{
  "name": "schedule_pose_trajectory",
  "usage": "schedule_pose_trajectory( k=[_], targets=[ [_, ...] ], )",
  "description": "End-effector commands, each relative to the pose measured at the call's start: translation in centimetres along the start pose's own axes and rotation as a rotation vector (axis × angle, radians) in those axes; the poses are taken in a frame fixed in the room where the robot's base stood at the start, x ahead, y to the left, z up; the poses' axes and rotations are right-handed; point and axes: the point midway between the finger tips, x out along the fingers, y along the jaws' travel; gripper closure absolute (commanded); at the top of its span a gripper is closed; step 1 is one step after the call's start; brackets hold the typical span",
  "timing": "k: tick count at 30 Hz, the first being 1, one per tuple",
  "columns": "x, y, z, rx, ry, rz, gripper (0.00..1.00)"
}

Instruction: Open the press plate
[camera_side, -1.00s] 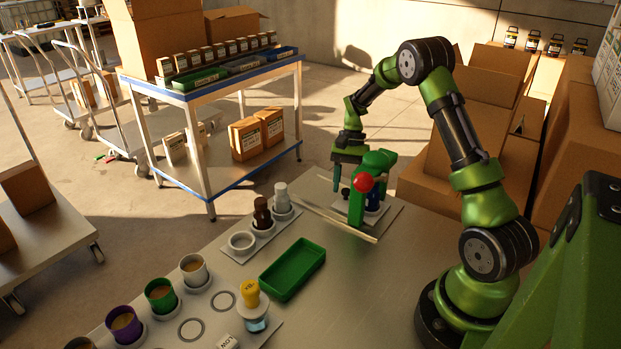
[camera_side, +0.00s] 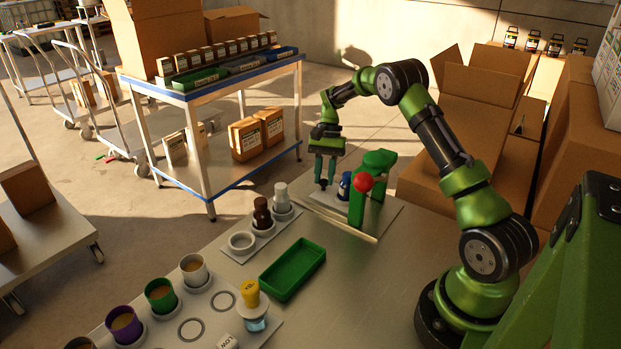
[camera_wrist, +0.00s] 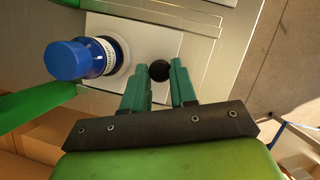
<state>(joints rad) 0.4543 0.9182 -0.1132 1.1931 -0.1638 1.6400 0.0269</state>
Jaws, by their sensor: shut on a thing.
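The press (camera_side: 377,160) has a green frame with a red ball (camera_side: 363,182) on its front and stands at the back of the metal table. Its white plate (camera_wrist: 140,35) carries a blue-capped bottle (camera_wrist: 82,58) with a white label; the bottle also shows in the side view (camera_side: 345,187). The plate has a round black knob (camera_wrist: 159,70). My gripper (camera_wrist: 160,86) has its two green fingers on either side of this knob and is shut on it.
A green tray (camera_side: 293,270) lies on the table in front of the press. A rack with bottles (camera_side: 262,214), cups (camera_side: 160,295) and a yellow-topped bottle (camera_side: 251,300) are nearer the camera. Cardboard boxes (camera_side: 470,120) stand behind on the right.

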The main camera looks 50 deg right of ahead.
Motion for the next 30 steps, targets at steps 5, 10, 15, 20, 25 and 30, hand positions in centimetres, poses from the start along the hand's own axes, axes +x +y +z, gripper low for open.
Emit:
schedule_pose_trajectory(
  k=[5,10,15,20,25,30],
  targets=[
    [-0.3,-2.0,-0.9,0.001,0.004,0.001,1.0],
    [-0.5,-2.7,-1.1,0.002,0.004,0.001,1.0],
    [-0.5,-2.7,-1.1,0.001,0.005,0.001,1.0],
    [-0.5,-2.7,-1.1,0.001,0.005,0.001,0.67],
    [-0.5,-2.7,-1.1,0.001,0.003,0.0,0.48],
    [-0.5,-2.7,-1.1,0.001,0.002,0.0,0.48]
  ],
)
